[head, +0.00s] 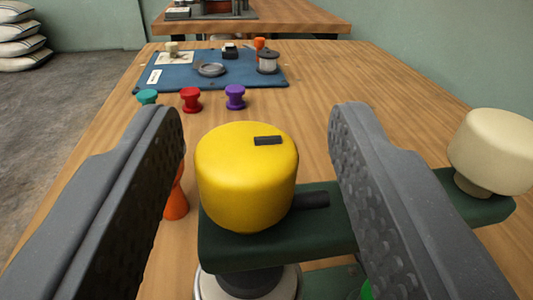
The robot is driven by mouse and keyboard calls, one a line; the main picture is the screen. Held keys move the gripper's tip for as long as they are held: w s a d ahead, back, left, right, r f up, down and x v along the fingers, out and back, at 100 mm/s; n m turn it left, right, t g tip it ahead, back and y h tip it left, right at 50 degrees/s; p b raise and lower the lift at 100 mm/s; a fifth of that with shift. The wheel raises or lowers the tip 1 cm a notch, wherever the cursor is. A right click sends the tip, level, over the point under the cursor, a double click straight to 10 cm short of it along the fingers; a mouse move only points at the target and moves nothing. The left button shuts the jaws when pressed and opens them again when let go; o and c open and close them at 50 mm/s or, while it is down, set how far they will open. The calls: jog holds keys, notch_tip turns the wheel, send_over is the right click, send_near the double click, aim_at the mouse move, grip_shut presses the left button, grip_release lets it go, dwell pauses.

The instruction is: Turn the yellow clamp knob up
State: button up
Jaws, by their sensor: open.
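The yellow clamp knob (246,185) sits on a dark green bar (325,240) in the middle of the head view. It is a rounded cylinder with a short black mark (268,140) on its top, toward the right. My gripper (257,125) is open, with one finger on each side of the knob. The left finger appears close to the knob's left side, and the right finger stands wider from its right side. I cannot tell whether either finger touches it. A dark stub (311,200) shows on the bar just right of the knob.
A cream knob (494,150) stands at the bar's right end. An orange object (177,200) is partly hidden by the left finger. Teal (148,97), red (191,99) and purple (235,97) knobs stand farther back, before a blue mat (190,75) with small items. Wooden table around them is clear.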

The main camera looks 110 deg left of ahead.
jog(key=v, duration=1.3)
jog(key=shift+w, duration=0.15)
